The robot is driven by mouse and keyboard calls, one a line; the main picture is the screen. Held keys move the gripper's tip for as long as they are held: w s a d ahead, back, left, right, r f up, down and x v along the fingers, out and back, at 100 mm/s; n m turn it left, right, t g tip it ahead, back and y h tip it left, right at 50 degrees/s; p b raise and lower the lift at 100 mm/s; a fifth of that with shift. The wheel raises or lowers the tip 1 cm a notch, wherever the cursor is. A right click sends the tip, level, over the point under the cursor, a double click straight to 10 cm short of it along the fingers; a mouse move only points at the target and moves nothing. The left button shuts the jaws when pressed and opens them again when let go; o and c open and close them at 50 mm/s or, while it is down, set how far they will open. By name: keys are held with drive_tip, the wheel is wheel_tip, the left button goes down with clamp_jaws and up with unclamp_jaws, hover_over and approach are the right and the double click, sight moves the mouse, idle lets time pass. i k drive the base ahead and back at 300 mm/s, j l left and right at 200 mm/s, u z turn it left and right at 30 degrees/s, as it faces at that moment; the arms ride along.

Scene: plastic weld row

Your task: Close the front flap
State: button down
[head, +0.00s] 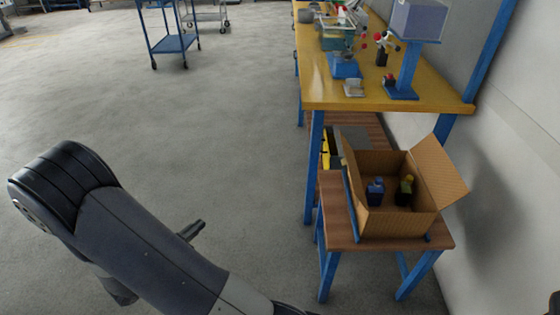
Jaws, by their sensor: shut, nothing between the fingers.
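An open cardboard box (395,222) sits on a low wooden bench (340,228) with blue legs. Its right flap (440,172) leans outward, and a narrow flap (351,178) stands up along its left side. On the side facing me, I cannot tell the front flap from the wall. Inside stand a dark bottle with a blue cap (375,190) and a dark green bottle with a yellow cap (405,188). My gripper (195,229) shows only in part behind my arm, shut and empty, over the floor well left of the box and not touching it.
A yellow-topped workbench (440,94) with blue legs stands behind and above the box, carrying fixtures and a blue stand (403,75). A white wall (500,150) is close on the right. A blue trolley (172,42) stands far back. The grey floor between is clear.

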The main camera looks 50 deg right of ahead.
sight(349, 160)
drive_tip(key=i+u, duration=0.15)
drive_tip(key=u, duration=1.55)
drive_tip(key=l+u, duration=0.15)
drive_tip(key=u, duration=0.15)
drive_tip(key=l+u, duration=0.1)
drive_tip(key=u, duration=0.15)
drive_tip(key=l+z, duration=0.1)
drive_tip(key=z, duration=0.95)
drive_tip(key=i+l+z, duration=0.1)
drive_tip(key=z, duration=0.95)
drive_tip(key=i+z, duration=0.15)
drive_tip(key=z, duration=0.95)
drive_tip(key=i+z, duration=0.15)
drive_tip(key=z, duration=0.9)
drive_tip(key=j, duration=0.1)
